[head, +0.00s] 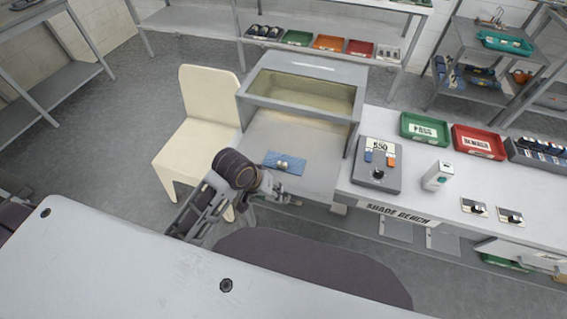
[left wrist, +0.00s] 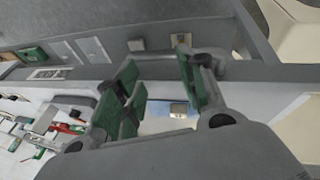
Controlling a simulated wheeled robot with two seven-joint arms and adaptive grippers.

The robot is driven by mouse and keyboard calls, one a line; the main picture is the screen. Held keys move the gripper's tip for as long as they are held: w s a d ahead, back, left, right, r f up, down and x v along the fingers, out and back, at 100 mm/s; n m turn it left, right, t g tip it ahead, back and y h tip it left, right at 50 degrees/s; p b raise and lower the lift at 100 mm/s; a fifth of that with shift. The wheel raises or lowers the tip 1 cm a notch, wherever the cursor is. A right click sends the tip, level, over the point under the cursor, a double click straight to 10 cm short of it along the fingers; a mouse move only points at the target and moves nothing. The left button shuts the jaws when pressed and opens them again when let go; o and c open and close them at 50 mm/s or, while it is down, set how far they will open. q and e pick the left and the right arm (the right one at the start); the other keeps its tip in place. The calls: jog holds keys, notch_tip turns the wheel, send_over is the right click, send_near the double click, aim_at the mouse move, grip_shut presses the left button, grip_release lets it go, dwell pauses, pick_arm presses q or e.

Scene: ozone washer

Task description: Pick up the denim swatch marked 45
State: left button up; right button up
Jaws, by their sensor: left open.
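A blue denim swatch (head: 272,158) lies flat in the open front of the grey washer cabinet (head: 300,72). A small pale object sits on the swatch's middle. No number is readable on the swatch. My left gripper (head: 291,201) is below the swatch in the head view, near the cabinet's front edge and apart from the swatch. In the left wrist view, its green-padded fingers (left wrist: 157,70) are spread with nothing between them. A small beige and bluish patch (left wrist: 180,109) shows beyond the fingers; I cannot tell if it is the swatch. My right gripper is not in view.
The white bench (head: 430,205) on the right holds a grey device box (head: 380,165), a green tray (head: 425,128) and a red tray (head: 479,141). A cream chair (head: 195,130) stands left of the cabinet. Shelving with trays is behind.

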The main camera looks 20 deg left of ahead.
pick_arm(q)
jog(key=w+d+n, duration=0.1)
jog(key=w+d+r+n+h, duration=0.1)
jog(key=w, duration=0.1)
jog(key=shift+w+d+r+n+g, duration=0.15)
jog(key=shift+w+d+n+g, duration=0.15)
jog(key=shift+d+g, duration=0.1)
jog(key=shift+w+d+r+n+g, duration=0.1)
jog(key=shift+w+r+n+g, duration=0.1)
jog(key=shift+w+n, duration=0.2)
jog(key=shift+w+d+r+n+g, duration=0.1)
jog(key=shift+w+r+n, duration=0.05)
jog(key=shift+w+n, duration=0.25)
jog(key=shift+w+r+n, duration=0.35)
jog(key=shift+w+n, duration=0.25)
jog(key=w+a+r+n+g, duration=0.2)
jog(key=w+a+r+n, duration=0.5)
jog(key=n, duration=0.4)
jog(key=shift+w+a+r, duration=0.3)
jog(key=shift+w+r, duration=0.2)
jog(key=shift+r, duration=0.1)
jog(key=shift+f, duration=0.1)
